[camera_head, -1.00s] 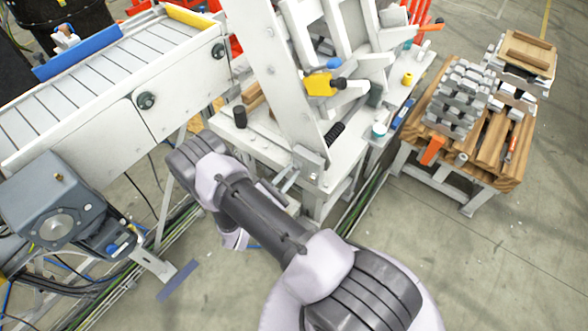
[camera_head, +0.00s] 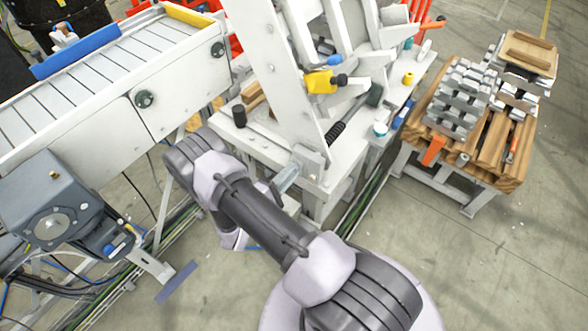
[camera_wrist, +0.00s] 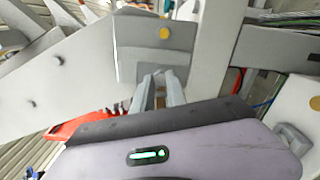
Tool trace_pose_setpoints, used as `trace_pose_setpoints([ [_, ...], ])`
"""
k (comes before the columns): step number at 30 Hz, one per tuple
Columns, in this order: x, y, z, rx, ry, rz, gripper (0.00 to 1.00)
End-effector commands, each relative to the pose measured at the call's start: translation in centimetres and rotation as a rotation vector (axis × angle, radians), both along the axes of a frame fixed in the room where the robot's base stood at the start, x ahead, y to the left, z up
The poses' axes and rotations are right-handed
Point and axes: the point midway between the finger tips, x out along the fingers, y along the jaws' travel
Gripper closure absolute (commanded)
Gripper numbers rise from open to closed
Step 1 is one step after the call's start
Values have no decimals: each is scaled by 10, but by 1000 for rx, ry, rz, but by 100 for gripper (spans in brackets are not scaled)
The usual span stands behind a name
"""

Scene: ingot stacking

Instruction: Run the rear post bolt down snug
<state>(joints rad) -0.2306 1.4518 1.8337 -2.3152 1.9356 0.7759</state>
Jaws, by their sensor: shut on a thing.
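The white post (camera_head: 287,85) rises from a foot bracket (camera_head: 310,160) at the corner of the white machine table. My gripper (camera_head: 287,180) reaches this bracket from the lower left. In the wrist view its two grey fingers (camera_wrist: 160,92) are close together against the bracket's lower part (camera_wrist: 138,60). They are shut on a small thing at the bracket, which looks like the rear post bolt. The fingers hide most of it, so its seating cannot be told. A yellow bolt head (camera_wrist: 164,33) shows on the bracket beyond the fingers and is not gripped.
A roller conveyor (camera_head: 100,70) with a grey motor box (camera_head: 50,195) stands at the left. A wooden pallet (camera_head: 490,165) with stacked ingots (camera_head: 460,95) stands at the right. Open floor lies at lower right.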

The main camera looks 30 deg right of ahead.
Motion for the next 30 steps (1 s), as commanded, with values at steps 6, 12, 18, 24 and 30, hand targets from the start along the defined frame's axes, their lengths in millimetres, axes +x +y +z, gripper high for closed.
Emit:
trace_pose_setpoints([
  [6, 0, 0, -1, 13, -33, 1, 100],
  [12, 0, 0, 0, 97, -264, 1, 100],
  [18, 0, 0, 0, 102, -277, 1, 100],
  [24, 0, 0, 0, 153, -422, 1, 74],
  [30, 0, 0, 0, 153, -419, 0, 74],
])
